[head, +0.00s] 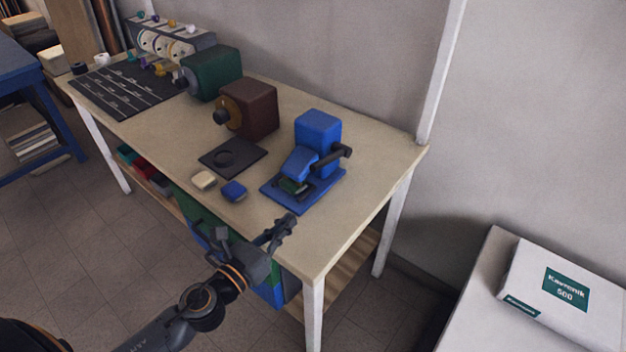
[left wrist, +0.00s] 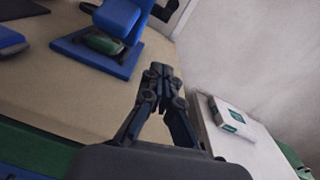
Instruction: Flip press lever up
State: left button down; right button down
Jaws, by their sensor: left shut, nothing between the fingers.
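The blue press (head: 318,134) stands on its blue base plate (head: 318,194) near the right end of the table. Its dark lever (head: 340,153) sticks out on the right side of the press body. A green piece (head: 293,186) lies under the press head; it also shows in the left wrist view (left wrist: 104,42). My left gripper (head: 287,222) is at the table's front edge, in front of the press and apart from it. In the left wrist view its fingers (left wrist: 163,72) are together and empty. My right gripper is not in view.
Left of the press are a brown box-shaped machine (head: 254,108), a dark flat plate (head: 233,157), a cream block (head: 203,180) and a small blue block (head: 233,191). A green machine (head: 213,73) stands farther back. A white box (head: 562,285) lies at right.

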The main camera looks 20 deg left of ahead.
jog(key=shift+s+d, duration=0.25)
pick_arm(q)
jog(key=shift+w, duration=0.1)
